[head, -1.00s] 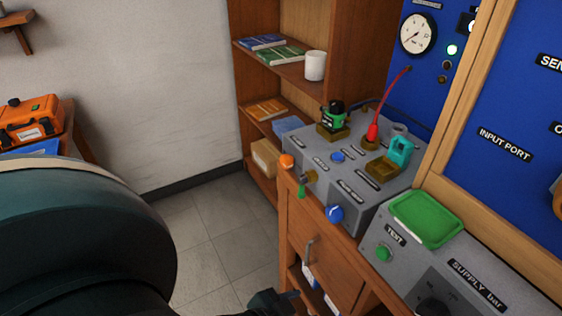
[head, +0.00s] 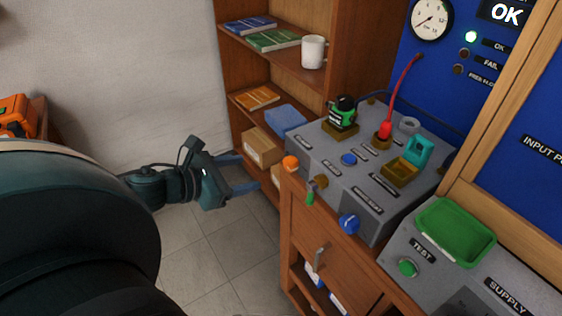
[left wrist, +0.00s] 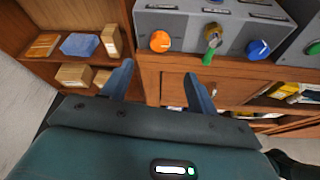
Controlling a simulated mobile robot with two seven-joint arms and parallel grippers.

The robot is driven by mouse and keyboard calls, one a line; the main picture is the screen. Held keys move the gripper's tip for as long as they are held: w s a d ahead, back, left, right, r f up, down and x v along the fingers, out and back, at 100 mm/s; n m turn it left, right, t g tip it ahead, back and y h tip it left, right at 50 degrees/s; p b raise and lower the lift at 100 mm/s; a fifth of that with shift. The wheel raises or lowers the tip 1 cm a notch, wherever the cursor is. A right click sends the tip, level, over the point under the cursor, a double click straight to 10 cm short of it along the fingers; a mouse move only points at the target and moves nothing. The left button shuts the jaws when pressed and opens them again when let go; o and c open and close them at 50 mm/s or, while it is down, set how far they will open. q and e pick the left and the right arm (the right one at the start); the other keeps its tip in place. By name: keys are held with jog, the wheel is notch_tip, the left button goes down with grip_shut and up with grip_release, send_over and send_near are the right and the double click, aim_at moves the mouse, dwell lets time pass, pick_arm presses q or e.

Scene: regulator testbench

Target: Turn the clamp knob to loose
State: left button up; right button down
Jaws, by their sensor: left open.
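A grey test box (head: 350,200) stands on the wooden cabinet and bears several knobs. On its front are an orange knob (head: 291,162), a brass valve with a green lever (head: 311,195) and a blue knob (head: 349,223). I cannot read which knob is labelled clamp. In the left wrist view the orange knob (left wrist: 160,41) and the blue knob (left wrist: 258,49) face me, with the brass valve (left wrist: 212,35) between them. My left gripper (head: 248,173) is open and empty, left of the box and apart from it. My right gripper is not in view.
A wooden shelf (head: 270,65) with books, a white mug (head: 313,52) and boxes stands behind my left gripper. A green tray (head: 455,232) sits on the supply panel at right. A green regulator (head: 343,110) and red plug (head: 386,130) stand on the box.

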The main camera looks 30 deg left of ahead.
pick_arm(q)
jog(key=b, duration=0.6)
send_near(287, 165)
jog(key=x, duration=0.4)
jog(key=shift+w, duration=0.2)
jog(key=shift+b+x, duration=0.3)
jog(key=shift+x, duration=0.8)
jog(key=shift+w+d+f, duration=0.1)
jog(key=shift+w+f, duration=0.05)
jog(key=shift+w, duration=0.2)
jog(key=shift+w+d+f, duration=0.25)
jog(key=shift+w+f, duration=0.1)
jog(key=shift+w, duration=0.4)
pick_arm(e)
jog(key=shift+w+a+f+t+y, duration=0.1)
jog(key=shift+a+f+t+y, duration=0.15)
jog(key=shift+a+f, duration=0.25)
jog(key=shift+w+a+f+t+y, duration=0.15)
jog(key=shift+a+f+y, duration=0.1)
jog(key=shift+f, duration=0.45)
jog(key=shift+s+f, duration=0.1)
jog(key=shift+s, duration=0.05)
pick_arm(q)
jog(key=shift+c, duration=0.3)
